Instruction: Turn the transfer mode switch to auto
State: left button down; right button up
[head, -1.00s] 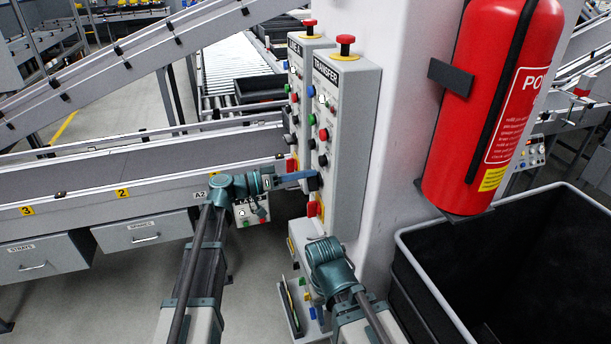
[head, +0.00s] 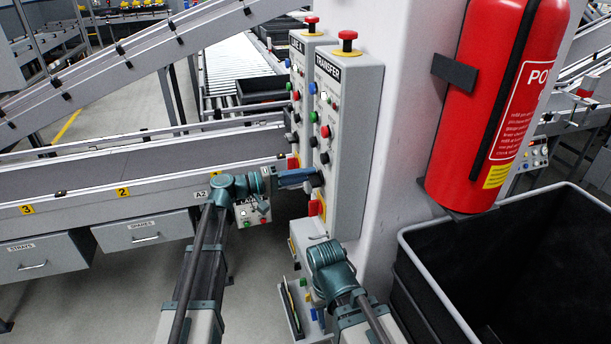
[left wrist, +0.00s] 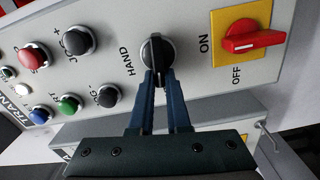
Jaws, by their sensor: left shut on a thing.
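The transfer mode switch is a round black knob (left wrist: 158,47) with a raised bar, beside the word HAND on the grey TRANSFER panel (head: 350,155). No AUTO marking is visible in the left wrist view. My left gripper (left wrist: 158,75) is shut on the knob, with its two blue fingers on either side of the bar. In the head view, my left gripper (head: 312,179) reaches the lower part of the panel from the left. The bar lies roughly in line with the fingers. My right arm shows low in the head view; its fingertips are hidden.
A red rotary switch (left wrist: 252,41) on a yellow plate, marked ON and OFF, is beside the knob. Several push buttons are on the other side. A red fire extinguisher (head: 497,100) hangs on the pillar, with a dark bin (head: 425,275) below. A conveyor (head: 150,172) lies at left.

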pick_arm(q)
jog(key=shift+f+n, duration=0.2)
jog(key=shift+n, duration=0.5)
jog(key=c, duration=0.9)
grip_release()
jog(key=shift+a, duration=0.1)
jog(key=v, duration=1.3)
jog(key=shift+s+a, duration=0.15)
jog(key=shift+a, duration=0.15)
